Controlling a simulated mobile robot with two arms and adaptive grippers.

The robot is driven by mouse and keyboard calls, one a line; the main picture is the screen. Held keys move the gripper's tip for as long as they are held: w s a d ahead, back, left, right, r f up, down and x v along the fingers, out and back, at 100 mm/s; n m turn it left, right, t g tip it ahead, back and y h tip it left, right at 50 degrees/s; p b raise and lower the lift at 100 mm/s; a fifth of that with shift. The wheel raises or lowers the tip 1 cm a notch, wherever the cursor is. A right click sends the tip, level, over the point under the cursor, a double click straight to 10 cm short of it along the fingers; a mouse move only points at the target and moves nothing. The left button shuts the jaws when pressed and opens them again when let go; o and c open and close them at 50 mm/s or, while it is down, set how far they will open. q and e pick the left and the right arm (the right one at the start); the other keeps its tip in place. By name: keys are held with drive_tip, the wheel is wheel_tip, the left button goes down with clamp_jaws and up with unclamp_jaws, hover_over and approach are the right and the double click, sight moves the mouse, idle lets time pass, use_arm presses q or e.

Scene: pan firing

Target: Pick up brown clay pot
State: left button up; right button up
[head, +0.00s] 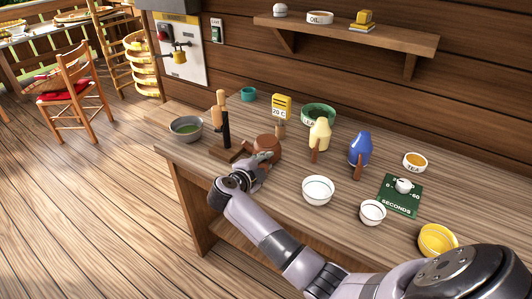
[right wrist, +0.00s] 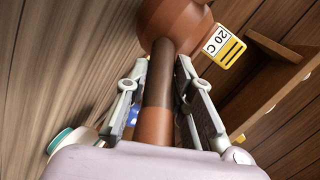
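My right gripper (head: 262,158) is at the near side of the pot. In the right wrist view its two fingers (right wrist: 162,75) lie on either side of the handle, very close to it; I cannot tell whether they press on it. My left gripper is not in view.
A wooden stand (head: 226,130) and a grey bowl of green liquid (head: 186,128) are left of the pot. A yellow "20 C" sign (head: 281,105) is behind it.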

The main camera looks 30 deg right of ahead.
clamp_jaws()
drive_tip(key=shift+r, duration=0.1)
idle(0.4)
drive_tip(key=shift+r, duration=0.1)
wheel_tip(320, 180, up, 20)
drive_tip(key=shift+b, duration=0.35)
